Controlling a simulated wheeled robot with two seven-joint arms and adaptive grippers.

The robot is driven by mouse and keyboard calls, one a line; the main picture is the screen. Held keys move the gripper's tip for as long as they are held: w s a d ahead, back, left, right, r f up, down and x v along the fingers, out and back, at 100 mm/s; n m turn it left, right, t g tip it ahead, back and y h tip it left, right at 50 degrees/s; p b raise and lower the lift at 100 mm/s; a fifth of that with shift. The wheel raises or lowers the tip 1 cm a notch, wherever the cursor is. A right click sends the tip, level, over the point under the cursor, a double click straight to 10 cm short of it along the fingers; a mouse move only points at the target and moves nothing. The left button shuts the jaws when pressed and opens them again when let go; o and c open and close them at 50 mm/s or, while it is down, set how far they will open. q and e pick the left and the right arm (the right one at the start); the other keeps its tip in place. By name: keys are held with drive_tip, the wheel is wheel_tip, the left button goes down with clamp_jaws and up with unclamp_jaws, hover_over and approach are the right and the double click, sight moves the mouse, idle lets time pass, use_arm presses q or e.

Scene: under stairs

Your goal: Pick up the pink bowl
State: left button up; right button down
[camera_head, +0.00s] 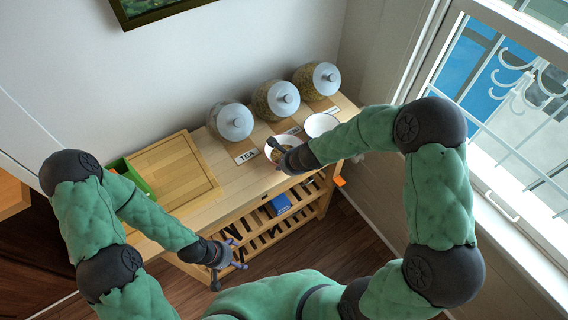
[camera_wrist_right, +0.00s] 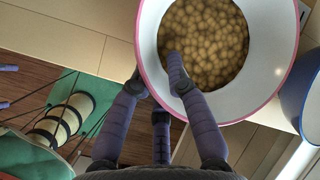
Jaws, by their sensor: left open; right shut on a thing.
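The pink bowl (camera_wrist_right: 236,102) is white inside with a pink rim. It holds many round tan pieces. My right gripper (camera_wrist_right: 160,78) is shut on its near wall in the right wrist view, with one finger inside over the pieces and others outside. In the head view the bowl (camera_head: 291,141) shows near the front edge of the wooden table, partly hidden by my right wrist. Whether its base touches the table cannot be told. My left gripper (camera_head: 232,258) is open and empty, in front of the table and away from the bowl.
A second bowl (camera_head: 320,124) stands just right of the pink one; its blue outside (camera_wrist_right: 306,92) shows in the wrist view. Several lidded jars (camera_head: 234,122) line the wall behind labels. A wooden board (camera_head: 172,172) lies left. A window (camera_head: 500,110) is at right.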

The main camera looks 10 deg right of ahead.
drive_tip(key=shift+r+p, duration=0.45)
drive_tip(key=shift+r, duration=0.2)
drive_tip(key=shift+r+p, duration=0.55)
drive_tip(key=shift+r, duration=0.35)
drive_tip(key=s+a+r+p, duration=0.1)
drive_tip(key=s+r+p, duration=0.2)
drive_tip(key=s+r, duration=0.6)
drive_tip(key=shift+s+r, duration=0.25)
drive_tip(key=shift+s, duration=2)
drive_tip(key=shift+s+a, duration=0.1)
